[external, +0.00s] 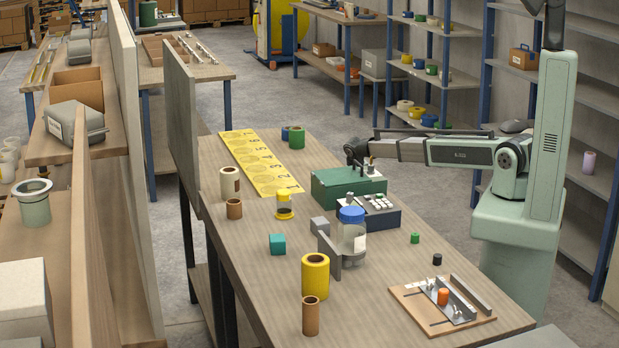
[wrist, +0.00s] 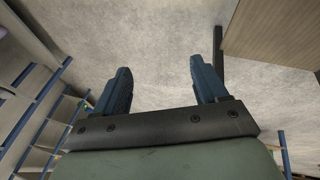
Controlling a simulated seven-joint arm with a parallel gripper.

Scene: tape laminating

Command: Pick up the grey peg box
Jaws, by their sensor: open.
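A dark grey-blue box (external: 385,220) with small pale pegs on top stands on the bench in the external view, the likely grey peg box. A green box (external: 335,198) with small parts on top stands right behind it. A blue-lidded clear jar (external: 352,236) in a grey holder stands in front of it and hides part of it. My gripper (wrist: 160,70) shows in the wrist view with its two dark blue fingers apart and nothing between them. It faces bare floor; the box is not in that view. I cannot make out its fingers in the external view.
The wooden bench (external: 260,290) carries a yellow numbered strip (external: 255,160), a yellow roll (external: 315,278), brown rolls, a teal cube (external: 277,244) and a board with metal rails (external: 405,293). Blue-framed shelves (external: 590,160) stand at the right. A wooden surface (wrist: 275,35) shows in the wrist view.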

